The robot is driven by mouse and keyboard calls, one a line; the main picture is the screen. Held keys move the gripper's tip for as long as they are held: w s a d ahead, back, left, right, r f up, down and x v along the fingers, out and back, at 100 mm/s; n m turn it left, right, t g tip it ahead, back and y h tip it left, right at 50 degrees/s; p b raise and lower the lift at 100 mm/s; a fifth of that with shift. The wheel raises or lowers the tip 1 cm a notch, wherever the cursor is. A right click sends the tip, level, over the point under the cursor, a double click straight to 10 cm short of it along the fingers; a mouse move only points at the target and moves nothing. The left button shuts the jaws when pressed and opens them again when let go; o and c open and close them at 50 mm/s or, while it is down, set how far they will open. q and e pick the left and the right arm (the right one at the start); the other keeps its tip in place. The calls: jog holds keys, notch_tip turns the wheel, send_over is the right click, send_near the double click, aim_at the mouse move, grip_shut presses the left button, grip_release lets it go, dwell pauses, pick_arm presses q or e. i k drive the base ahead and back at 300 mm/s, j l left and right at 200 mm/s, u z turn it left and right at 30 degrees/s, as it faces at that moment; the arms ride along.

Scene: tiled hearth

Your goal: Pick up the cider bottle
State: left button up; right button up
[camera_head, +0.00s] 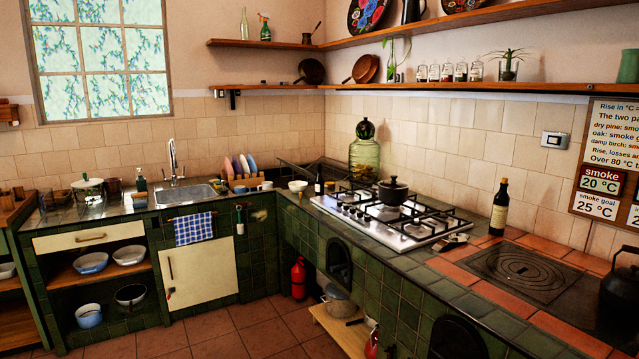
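A dark bottle with a pale label (499,212) stands upright on the counter, right of the gas hob and at the back left of the round iron hotplate. It looks like a cider bottle, but I cannot read its label. A clear, slim glass bottle (244,25) stands on the upper shelf. Neither of my grippers is in view.
The gas hob (388,218) holds a dark lidded pot (393,191). A black kettle (620,290) stands at the right edge, beside the iron hotplate (525,268). A large green glass jar (364,153) is in the back corner. The tiled floor (225,335) in front is clear.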

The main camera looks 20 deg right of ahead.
aim_at(320, 180)
jog(key=i, duration=2.3)
jog(key=i+z, duration=0.15)
jog(key=i, duration=0.4)
jog(key=i+j+z, duration=0.2)
jog(key=i, duration=0.4)
jog(key=i+j+z, duration=0.15)
jog(key=i, duration=0.4)
